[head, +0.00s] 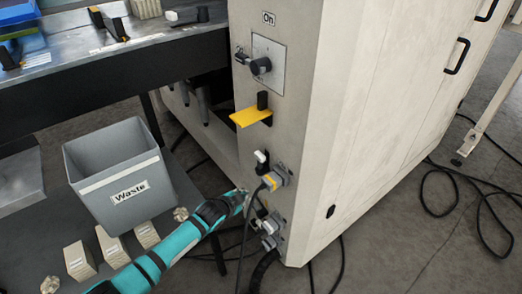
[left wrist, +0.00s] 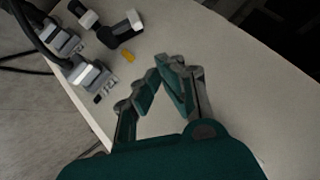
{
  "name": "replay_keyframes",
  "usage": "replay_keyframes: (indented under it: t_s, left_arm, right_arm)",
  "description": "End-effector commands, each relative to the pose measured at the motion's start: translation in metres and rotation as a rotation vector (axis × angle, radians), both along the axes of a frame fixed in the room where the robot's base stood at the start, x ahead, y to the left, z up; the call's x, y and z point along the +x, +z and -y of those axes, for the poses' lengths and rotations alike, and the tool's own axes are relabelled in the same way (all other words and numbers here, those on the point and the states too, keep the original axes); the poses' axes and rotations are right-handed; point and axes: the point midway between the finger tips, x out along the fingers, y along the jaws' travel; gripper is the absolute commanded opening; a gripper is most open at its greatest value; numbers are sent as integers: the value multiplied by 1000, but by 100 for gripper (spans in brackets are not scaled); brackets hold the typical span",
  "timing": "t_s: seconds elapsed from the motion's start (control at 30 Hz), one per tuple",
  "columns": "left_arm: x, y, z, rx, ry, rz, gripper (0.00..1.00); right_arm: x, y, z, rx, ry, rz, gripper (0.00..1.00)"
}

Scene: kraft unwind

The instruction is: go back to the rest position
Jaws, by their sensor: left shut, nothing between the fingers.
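My left arm, teal and black, reaches in from the bottom left of the head view. My left gripper (head: 241,198) is at the front face of the pale cabinet (head: 345,130), beside the grey plug connectors. In the left wrist view my left gripper (left wrist: 163,68) has its fingers together with nothing between them. The upper connector (head: 275,178) has a yellow mark, and the lower connector (head: 270,230) has cables around it. Whether the fingers touch the cabinet cannot be told. My right gripper is not in view.
A rotary switch (head: 260,66) marked "On" and a yellow flag-like part (head: 250,117) sit higher on the cabinet. A grey "Waste" bin (head: 120,170) and beige blocks (head: 112,246) are left of my arm. Black cables (head: 440,165) lie on the floor at right.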

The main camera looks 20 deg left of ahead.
Motion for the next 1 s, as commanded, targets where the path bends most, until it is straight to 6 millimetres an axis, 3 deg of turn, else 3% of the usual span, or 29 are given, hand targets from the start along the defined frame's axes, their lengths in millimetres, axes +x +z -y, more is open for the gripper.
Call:
replay_keyframes:
  t_s: [0.17, 0.27, 0.37, 0.5, 0.6, 0.8, 1.0]
  left_arm:
    - [-7, -8, 1, -7, 8, -17, 0]
    - [-32, -33, 5, -39, 42, -79, 0]
    - [-78, -74, 10, -95, 112, -186, 0]
    - [-165, -134, 14, -175, 253, -372, 0]
    - [-221, -163, 15, -211, 346, -478, 0]
    - [-308, -197, 15, -249, 493, -637, 0]
    - [-383, -216, 15, -266, 617, -762, 0]
  right_arm:
    - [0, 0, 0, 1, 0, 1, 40]
    - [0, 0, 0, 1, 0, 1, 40]
    - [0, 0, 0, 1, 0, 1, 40]
    - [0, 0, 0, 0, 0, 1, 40]
    - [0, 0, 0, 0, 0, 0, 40]
    - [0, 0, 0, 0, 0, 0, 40]
    - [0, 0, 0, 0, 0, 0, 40]
